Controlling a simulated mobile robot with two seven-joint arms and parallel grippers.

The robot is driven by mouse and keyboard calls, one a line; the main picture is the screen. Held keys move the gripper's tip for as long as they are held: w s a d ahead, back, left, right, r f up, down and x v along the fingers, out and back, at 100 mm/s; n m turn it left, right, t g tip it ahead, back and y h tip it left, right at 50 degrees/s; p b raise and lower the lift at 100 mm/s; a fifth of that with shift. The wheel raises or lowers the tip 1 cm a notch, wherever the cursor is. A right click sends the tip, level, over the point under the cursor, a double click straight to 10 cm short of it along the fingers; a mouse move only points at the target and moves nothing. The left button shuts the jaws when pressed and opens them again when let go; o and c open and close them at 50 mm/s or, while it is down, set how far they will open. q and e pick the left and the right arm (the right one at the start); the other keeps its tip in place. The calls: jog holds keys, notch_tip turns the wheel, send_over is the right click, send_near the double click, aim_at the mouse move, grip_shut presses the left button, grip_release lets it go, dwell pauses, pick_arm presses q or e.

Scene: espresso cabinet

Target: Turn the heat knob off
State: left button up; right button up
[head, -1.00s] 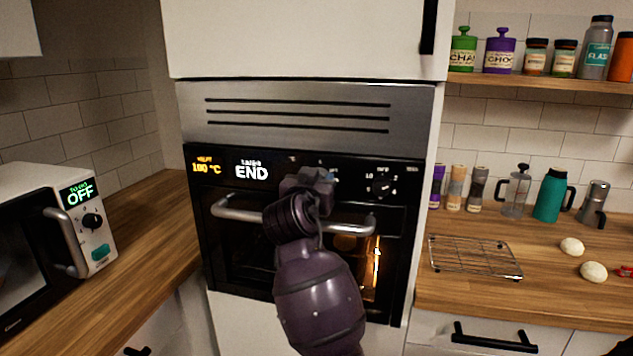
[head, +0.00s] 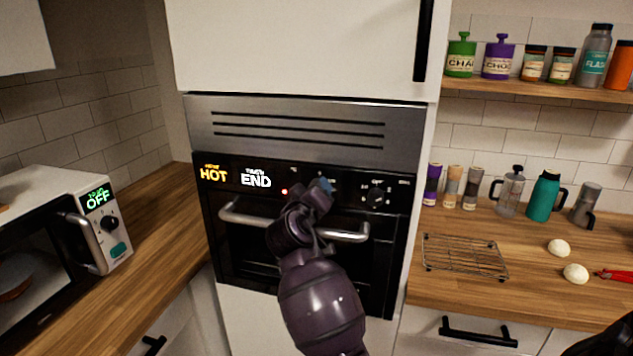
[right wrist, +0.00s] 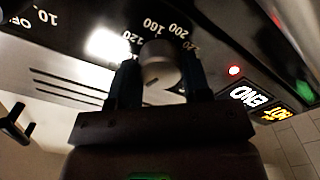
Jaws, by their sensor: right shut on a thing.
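The oven (head: 300,260) has a black control panel with its heat display (head: 213,175) reading HOT and its timer display (head: 256,180) reading END. My right gripper (head: 320,187) is at the panel, above the oven handle. In the right wrist view, the round grey heat knob (right wrist: 157,66) sits between the two dark fingers, and the gripper is shut on it. Numbers such as 100 and 200 ring the knob. My gripper hides it in the head view. The oven window is dark. My left gripper is not in view.
A second knob (head: 376,195) is to the right on the panel. A red lamp (head: 284,190) glows left of my gripper. A microwave (head: 60,220) stands left; a wire rack (head: 465,257) lies on the right counter.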

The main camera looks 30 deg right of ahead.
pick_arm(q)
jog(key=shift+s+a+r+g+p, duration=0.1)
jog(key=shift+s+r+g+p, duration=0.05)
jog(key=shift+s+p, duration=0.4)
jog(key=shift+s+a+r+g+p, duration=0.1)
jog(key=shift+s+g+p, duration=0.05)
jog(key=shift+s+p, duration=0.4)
pick_arm(e)
jog(key=shift+n, duration=1.5)
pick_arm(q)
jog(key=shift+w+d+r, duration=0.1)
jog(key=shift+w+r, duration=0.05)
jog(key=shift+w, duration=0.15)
pick_arm(e)
jog(key=o, duration=0.9)
pick_arm(q)
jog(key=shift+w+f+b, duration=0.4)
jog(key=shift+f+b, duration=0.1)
jog(key=shift+b, duration=0.6)
pick_arm(e)
jog(key=v, duration=1.1)
jog(key=shift+w+d, duration=0.1)
